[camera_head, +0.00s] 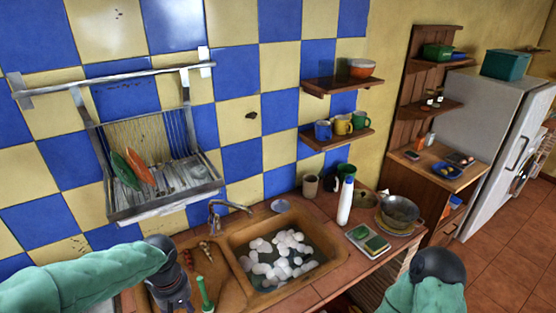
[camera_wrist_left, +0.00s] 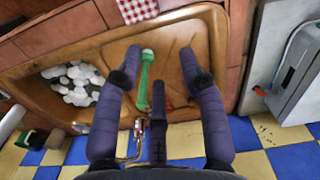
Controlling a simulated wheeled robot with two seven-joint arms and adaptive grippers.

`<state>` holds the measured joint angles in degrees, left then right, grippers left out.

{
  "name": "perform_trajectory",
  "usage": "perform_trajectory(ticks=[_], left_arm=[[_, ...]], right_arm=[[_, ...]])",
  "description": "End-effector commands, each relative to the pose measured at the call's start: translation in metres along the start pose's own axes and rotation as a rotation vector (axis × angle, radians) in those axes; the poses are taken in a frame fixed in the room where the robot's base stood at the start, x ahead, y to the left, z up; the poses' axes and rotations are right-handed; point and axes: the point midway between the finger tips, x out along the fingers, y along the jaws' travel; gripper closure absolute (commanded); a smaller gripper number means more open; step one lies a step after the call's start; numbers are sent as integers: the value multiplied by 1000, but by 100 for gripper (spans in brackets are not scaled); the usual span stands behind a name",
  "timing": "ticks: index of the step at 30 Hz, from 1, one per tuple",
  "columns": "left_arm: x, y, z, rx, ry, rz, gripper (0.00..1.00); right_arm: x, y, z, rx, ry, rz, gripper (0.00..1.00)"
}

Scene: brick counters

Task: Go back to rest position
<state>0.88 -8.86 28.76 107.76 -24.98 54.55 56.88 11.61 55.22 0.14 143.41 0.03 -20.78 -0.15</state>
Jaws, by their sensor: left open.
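My left gripper (camera_head: 172,298) is at the bottom left in the head view, over the left part of the sink unit. In the left wrist view its fingers (camera_wrist_left: 160,78) are spread wide with nothing held between them. A green brush-like tool (camera_wrist_left: 145,80) shows between the fingers, lying on the brown drainboard, apart from them. The same tool (camera_head: 204,296) is right of the gripper in the head view. My right arm comes in at the bottom right; its gripper is out of the picture.
The sink basin (camera_head: 236,266) holds foamy water. A white bottle (camera_head: 345,202), a sponge (camera_head: 376,244) and a pan (camera_head: 398,212) stand right of it. A dish rack (camera_head: 165,205) hangs above left. Shelves (camera_head: 338,140) and a fridge (camera_head: 490,115) are further right; open floor lies bottom right.

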Motion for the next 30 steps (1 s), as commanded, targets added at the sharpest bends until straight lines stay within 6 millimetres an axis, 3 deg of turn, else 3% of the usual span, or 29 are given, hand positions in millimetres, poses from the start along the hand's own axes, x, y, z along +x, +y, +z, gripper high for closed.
perform_trajectory(ticks=[8,17,23,30], left_arm=[[24,10,6,48,-32,22,60],[69,25,20,131,-86,72,60],[119,37,39,206,-139,128,60],[194,45,78,299,-194,222,60]], right_arm=[[0,0,0,0,1,0,60],[0,0,0,0,-1,0,60],[0,0,0,0,0,0,60],[0,0,0,0,0,0,60]])
